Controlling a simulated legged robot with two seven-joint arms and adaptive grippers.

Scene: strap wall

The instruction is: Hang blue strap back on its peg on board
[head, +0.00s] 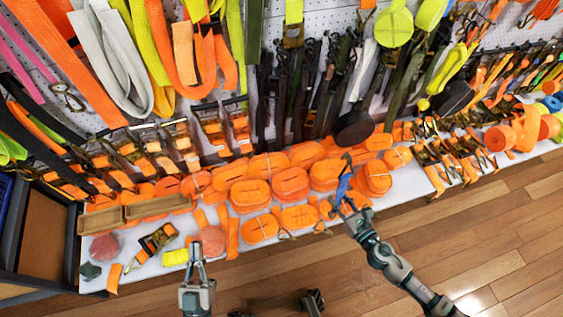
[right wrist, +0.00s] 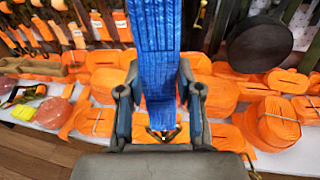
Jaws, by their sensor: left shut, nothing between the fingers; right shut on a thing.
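The blue strap (head: 343,186) is in my right gripper (head: 347,199), held above the front of the shelf in the head view. In the right wrist view the strap (right wrist: 154,45) is a wide, ribbed blue band. It runs up between the two fingers of the gripper (right wrist: 160,105) and out of the top of the picture. My left gripper (head: 196,258) is shut and empty, low in front of the shelf's front edge. The white perforated board (head: 270,18) shows at the back, largely covered by hanging straps. I cannot tell which peg belongs to the blue strap.
Rolled orange straps (head: 291,184) crowd the white shelf (head: 222,264) below the board. Orange, grey, yellow and dark straps hang closely above. A dark round disc (head: 354,129) hangs at the centre. Wooden floor (head: 480,235) is clear at the right.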

